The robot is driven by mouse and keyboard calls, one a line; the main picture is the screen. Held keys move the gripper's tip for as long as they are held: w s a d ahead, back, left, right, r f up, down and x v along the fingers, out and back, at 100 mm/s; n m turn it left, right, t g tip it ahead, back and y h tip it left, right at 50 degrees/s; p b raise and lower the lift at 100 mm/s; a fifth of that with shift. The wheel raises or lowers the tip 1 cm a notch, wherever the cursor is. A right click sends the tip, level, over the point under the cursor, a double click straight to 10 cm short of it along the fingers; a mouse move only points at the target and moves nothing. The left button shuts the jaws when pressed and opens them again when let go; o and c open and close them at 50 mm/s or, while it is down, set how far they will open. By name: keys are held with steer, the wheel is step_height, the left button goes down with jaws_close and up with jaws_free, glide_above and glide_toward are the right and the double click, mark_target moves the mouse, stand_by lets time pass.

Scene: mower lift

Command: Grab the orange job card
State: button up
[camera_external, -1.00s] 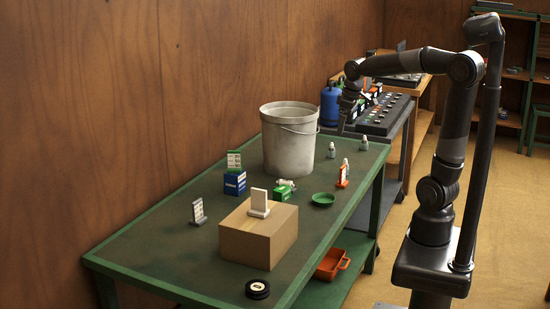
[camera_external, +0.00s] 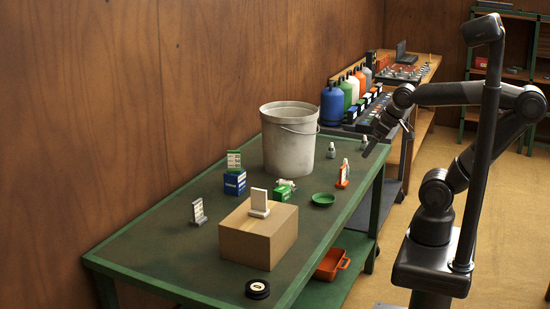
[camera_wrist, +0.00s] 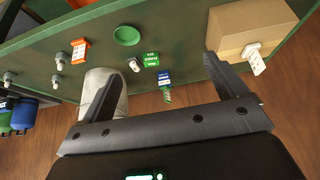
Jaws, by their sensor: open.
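The orange job card (camera_external: 343,175) stands upright near the right edge of the green table, right of the bucket; its orange holder shows a white face. In the wrist view the orange job card (camera_wrist: 80,51) is at upper left, beyond the left finger. My gripper (camera_external: 367,150) is open and empty. It is above and beyond the card, past the table's right edge, and clear of it. In the wrist view the gripper's two fingers (camera_wrist: 163,72) are spread wide with nothing held between them.
A grey bucket (camera_external: 290,142) stands left of the card. A cardboard box (camera_external: 258,238) bears a white card (camera_external: 259,201). A cart with gas bottles (camera_external: 332,104) stands behind.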

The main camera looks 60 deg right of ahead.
steer(key=c, duration=0.3)
steer(key=shift+c, duration=0.2)
